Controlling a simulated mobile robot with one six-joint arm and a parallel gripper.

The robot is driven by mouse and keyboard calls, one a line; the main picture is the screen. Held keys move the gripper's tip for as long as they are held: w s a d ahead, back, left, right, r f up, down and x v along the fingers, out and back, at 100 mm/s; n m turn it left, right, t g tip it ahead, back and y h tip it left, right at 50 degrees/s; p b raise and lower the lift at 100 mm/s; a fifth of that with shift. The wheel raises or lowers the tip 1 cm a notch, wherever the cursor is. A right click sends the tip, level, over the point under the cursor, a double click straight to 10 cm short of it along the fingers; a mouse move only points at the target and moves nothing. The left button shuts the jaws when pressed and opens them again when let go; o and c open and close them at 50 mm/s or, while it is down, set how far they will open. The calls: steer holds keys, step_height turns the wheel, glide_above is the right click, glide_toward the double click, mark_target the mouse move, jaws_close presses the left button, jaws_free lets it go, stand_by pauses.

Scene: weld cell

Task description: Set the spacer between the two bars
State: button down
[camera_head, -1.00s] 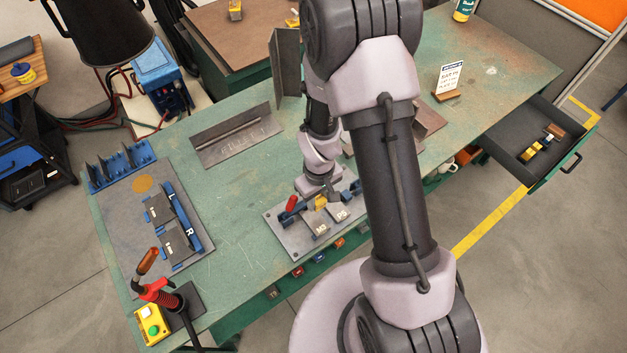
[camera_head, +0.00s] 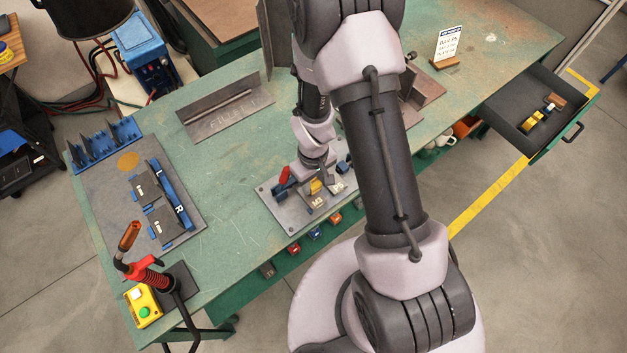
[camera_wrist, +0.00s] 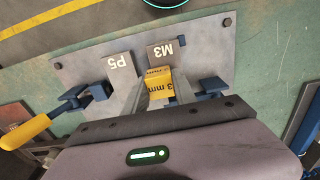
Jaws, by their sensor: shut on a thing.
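My gripper (camera_wrist: 162,90) is shut on the yellow spacer (camera_wrist: 157,84), marked "3 mm", with one finger on each side. The spacer also shows in the head view (camera_head: 316,187), below my wrist. Two grey pieces, marked M3 (camera_wrist: 167,52) and P5 (camera_wrist: 121,70), lie on a grey plate (camera_wrist: 72,66). The spacer is at the near end of M3; I cannot tell whether it touches it. In the head view, another fixture plate (camera_head: 108,205) at the left holds two dark pieces (camera_head: 146,187) (camera_head: 163,224) beside a blue rail (camera_head: 172,194) marked R.
Blue clamps (camera_wrist: 212,86) stand on the grey plate near my fingers. A red handle (camera_head: 284,174) rises at its left. A torch on a stand (camera_head: 150,270) and a yellow button box (camera_head: 143,307) are front left. An angled steel piece (camera_head: 225,112) lies behind. Green tabletop between fixtures is clear.

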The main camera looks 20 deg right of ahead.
steer(key=shift+f+b, duration=0.25)
steer(key=shift+b, duration=0.1)
stand_by(0.4)
steer(key=c, duration=0.9)
jaws_free()
step_height(320, 180, up, 17)
steer(key=p, duration=0.5)
steer(key=shift+r, duration=0.2)
